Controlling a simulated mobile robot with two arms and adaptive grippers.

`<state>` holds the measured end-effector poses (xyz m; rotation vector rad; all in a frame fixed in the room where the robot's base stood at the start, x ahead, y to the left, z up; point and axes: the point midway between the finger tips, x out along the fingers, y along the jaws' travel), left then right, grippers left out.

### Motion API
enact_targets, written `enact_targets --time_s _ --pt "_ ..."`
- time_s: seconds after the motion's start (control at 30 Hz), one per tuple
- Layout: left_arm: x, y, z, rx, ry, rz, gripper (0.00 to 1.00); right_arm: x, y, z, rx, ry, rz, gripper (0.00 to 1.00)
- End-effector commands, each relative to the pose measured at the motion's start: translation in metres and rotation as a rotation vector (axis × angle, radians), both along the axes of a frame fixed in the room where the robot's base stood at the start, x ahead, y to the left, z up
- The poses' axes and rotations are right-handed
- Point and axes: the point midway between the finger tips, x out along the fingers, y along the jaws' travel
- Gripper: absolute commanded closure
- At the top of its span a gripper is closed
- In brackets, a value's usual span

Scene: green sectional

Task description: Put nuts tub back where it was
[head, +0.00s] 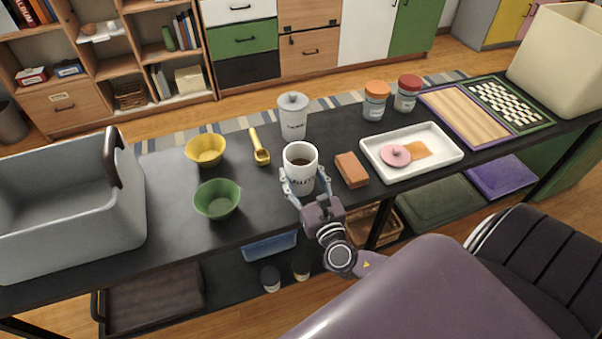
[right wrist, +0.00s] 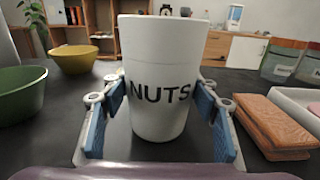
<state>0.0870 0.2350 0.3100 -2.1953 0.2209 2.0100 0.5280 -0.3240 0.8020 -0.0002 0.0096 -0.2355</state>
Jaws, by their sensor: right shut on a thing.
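The nuts tub (head: 300,159) is a white, lidless tapered cup with dark contents and black lettering. It is upright over the front middle of the black table. In the right wrist view the tub (right wrist: 160,55) fills the centre and its NUTS label faces me. My right gripper (head: 305,182) is shut on the tub, with a blue-padded finger on each side; the gripper also shows in the right wrist view (right wrist: 160,105). I cannot tell whether the tub's base touches the table. My left gripper is not in view.
A white lidded canister (head: 293,122) stands behind the tub. A brown block (head: 351,170) and white tray (head: 447,149) are right. A green bowl (head: 217,201), yellow bowl (head: 205,150) and yellow scoop (head: 259,150) are left. A grey bin (head: 60,225) stands far left.

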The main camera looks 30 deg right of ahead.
Motion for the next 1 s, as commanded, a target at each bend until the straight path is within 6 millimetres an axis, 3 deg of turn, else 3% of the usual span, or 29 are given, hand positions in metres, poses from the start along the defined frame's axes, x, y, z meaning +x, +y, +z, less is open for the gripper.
enact_targets --time_s 0.1,0.13,0.27,0.67,1.0 --pt "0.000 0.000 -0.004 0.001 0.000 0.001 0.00 0.000 0.000 -0.004 0.000 -0.002 -0.001 0.80" --pt "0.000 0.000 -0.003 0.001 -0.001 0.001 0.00 0.000 0.000 -0.003 0.000 0.000 0.000 0.42" --pt "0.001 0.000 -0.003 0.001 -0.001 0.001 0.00 0.000 0.000 -0.003 0.000 0.001 0.000 0.28" --pt "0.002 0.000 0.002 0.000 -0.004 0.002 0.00 -0.001 0.000 0.002 0.000 0.001 0.000 0.28" --pt "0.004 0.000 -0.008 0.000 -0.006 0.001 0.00 -0.062 0.015 -0.002 0.002 0.005 0.001 0.28"
